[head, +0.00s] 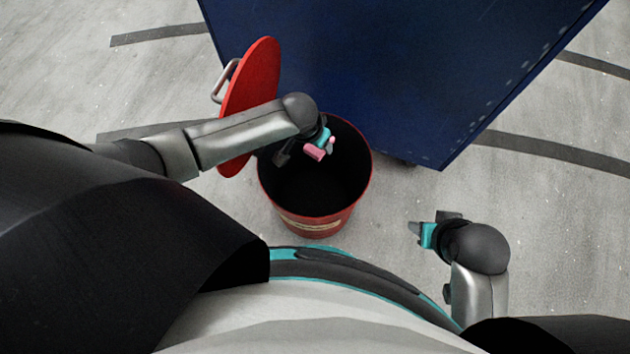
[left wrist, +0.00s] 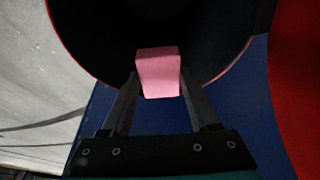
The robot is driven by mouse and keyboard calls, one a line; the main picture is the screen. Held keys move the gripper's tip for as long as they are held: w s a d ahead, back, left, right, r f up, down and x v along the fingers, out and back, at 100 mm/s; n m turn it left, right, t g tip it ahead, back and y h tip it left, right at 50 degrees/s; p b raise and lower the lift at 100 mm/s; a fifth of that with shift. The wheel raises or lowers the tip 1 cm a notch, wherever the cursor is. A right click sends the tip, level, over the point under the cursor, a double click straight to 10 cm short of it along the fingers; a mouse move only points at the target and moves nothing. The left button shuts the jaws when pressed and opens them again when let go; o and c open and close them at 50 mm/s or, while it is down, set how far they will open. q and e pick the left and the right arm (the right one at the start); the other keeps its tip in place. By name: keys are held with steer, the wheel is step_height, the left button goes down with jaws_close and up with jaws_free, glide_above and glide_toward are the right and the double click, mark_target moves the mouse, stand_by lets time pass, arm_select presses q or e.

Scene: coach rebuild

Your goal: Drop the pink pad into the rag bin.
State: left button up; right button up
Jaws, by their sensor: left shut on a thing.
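The pink pad (head: 315,153) is in my left gripper (head: 326,149), over the open mouth of the rag bin. In the left wrist view the pad (left wrist: 158,73) sits between the two fingertips (left wrist: 158,88), with the dark bin interior beyond it. The rag bin (head: 312,222) is red and round with a black inside, and its red lid (head: 255,80) stands open on the left. Its rim also shows in the left wrist view (left wrist: 66,52). My right gripper (head: 415,231) is to the right of the bin, empty of any visible object; its finger gap is too small to judge.
A large dark blue body (head: 400,60) with a riveted edge stands right behind the bin. The lid has a metal handle (head: 225,80) on its outer side. The grey floor (head: 560,230) on the right is clear, with dark stripes.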

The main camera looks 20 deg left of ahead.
arm_select(q)
steer(key=shift+f, duration=0.1)
arm_select(e)
steer(key=shift+r, duration=0.2)
arm_select(q)
steer(key=o, duration=1.3)
steer(key=shift+r, duration=0.2)
steer(key=shift+p+v, duration=4.85)
steer(key=shift+v, duration=2.6)
arm_select(e)
steer(key=s+d+f, duration=0.3)
steer(key=s+f, duration=0.2)
steer(key=f, duration=0.3)
steer(key=s+d+f+g, duration=0.1)
steer(key=s+d+f, duration=0.2)
steer(key=s+f, duration=0.2)
steer(key=shift+f+g+h, duration=0.3)
steer(key=shift+f+h, duration=0.1)
steer(key=shift+f, duration=1.15)
arm_select(q)
steer(key=shift+s, duration=0.1)
arm_select(e)
steer(key=shift+s, duration=0.1)
